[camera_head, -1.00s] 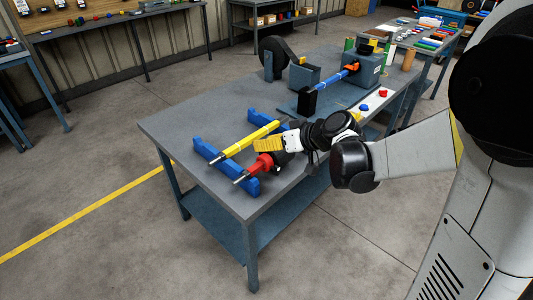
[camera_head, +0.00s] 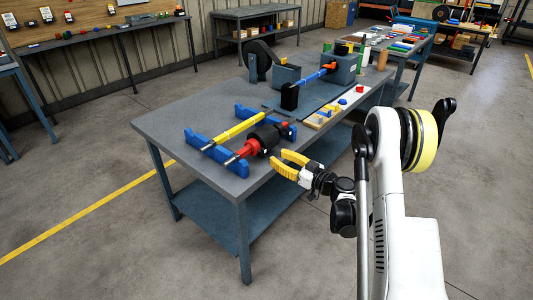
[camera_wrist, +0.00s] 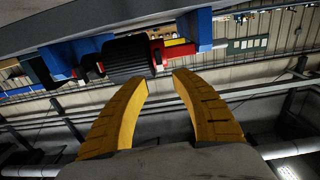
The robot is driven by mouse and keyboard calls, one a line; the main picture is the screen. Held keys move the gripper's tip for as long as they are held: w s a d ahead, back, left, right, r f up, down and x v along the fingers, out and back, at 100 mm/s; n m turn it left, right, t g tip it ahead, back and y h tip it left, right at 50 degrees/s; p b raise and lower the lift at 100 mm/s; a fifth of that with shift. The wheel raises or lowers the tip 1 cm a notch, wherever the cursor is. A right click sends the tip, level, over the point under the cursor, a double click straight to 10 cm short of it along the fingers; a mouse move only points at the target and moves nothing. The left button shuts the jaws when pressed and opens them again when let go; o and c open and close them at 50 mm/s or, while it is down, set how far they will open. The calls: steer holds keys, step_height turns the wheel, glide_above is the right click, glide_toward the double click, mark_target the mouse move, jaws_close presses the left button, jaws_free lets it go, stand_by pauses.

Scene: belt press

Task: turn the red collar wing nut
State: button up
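The red collar wing nut (camera_head: 249,149) sits on a rod lying across two blue cradles on the workbench. A thick black cylinder (camera_head: 267,135) is on the same rod, just behind the red part. In the wrist view the black ribbed cylinder (camera_wrist: 127,60) is above my fingers, with a small red part (camera_wrist: 157,54) at its right end. My gripper (camera_head: 282,160) has two curved yellow fingers spread apart with nothing between them. It is off the bench's front edge, right of the red collar and apart from it. The fingers also show in the wrist view (camera_wrist: 160,82).
The blue cradles (camera_head: 232,166) hold a yellow rod (camera_head: 235,129) beside the red one. Farther back on the bench stand a black wheel (camera_head: 258,60), a blue shaft (camera_head: 313,77) and grey blocks. The bench's left part (camera_head: 172,118) is clear.

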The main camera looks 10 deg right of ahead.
mark_target(265, 151)
steer(key=b+x, duration=0.1)
steer(key=x, duration=0.5)
steer(key=shift+w+a+b, duration=0.1)
steer(key=shift+a+b, duration=0.05)
steer(key=shift+b, duration=0.15)
jaws_close()
